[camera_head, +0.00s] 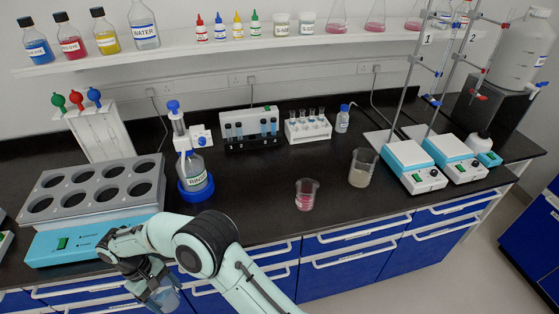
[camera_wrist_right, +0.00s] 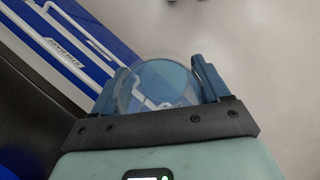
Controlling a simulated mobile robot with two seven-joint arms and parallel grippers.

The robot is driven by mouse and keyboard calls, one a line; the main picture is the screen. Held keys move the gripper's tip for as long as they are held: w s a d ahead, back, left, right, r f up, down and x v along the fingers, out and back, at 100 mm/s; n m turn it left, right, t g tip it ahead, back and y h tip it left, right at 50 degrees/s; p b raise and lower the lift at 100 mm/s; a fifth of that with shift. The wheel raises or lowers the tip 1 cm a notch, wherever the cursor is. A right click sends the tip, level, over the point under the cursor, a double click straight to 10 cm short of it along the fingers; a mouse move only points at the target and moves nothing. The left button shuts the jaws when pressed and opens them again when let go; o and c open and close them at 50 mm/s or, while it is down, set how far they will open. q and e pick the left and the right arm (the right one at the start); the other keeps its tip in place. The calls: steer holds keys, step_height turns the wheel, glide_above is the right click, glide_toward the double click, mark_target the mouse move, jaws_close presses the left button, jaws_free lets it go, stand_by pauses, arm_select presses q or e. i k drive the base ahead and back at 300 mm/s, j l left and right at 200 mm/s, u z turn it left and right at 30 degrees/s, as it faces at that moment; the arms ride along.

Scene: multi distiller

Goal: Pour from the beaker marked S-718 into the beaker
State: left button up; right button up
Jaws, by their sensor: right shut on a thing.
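My right gripper (camera_head: 150,285) reaches across to the lower left in the head view, low in front of the bench edge. It is shut on a clear glass vessel (camera_head: 166,298), whose round outline (camera_wrist_right: 158,88) also shows between the fingers (camera_wrist_right: 160,92) in the right wrist view. Its contents and any S-718 mark cannot be read. A small beaker with pink liquid (camera_head: 306,196) stands upright on the black bench. A larger beaker with pale cloudy contents (camera_head: 361,168) stands behind it to the right. My left gripper is not in view.
A grey block with round holes (camera_head: 98,183) stands at the left. A bottle in a blue ring (camera_head: 193,175), tube racks (camera_head: 251,127) and hot plates with stands (camera_head: 413,165) are on the bench (camera_head: 262,205). Blue drawers with white handles (camera_head: 345,262) lie below its front edge.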

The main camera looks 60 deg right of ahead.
mark_target(365, 161)
steer(key=z, duration=2.4)
steer(key=l+u, duration=0.15)
steer(key=u, duration=0.2)
steer(key=l+u, duration=0.1)
steer(key=u, duration=0.25)
steer(key=l+u, duration=0.15)
steer(key=u, duration=0.15)
steer(key=l+u, duration=0.2)
steer(key=k+l+u, duration=0.1)
steer(key=l+u, duration=0.15)
steer(key=k+l+u, duration=0.1)
steer(key=l, duration=0.3)
steer(key=k+l+u, duration=0.15)
steer(key=l, duration=0.25)
steer(key=k+l+u, duration=0.1)
steer(key=k+l, duration=0.15)
steer(key=l, duration=0.1)
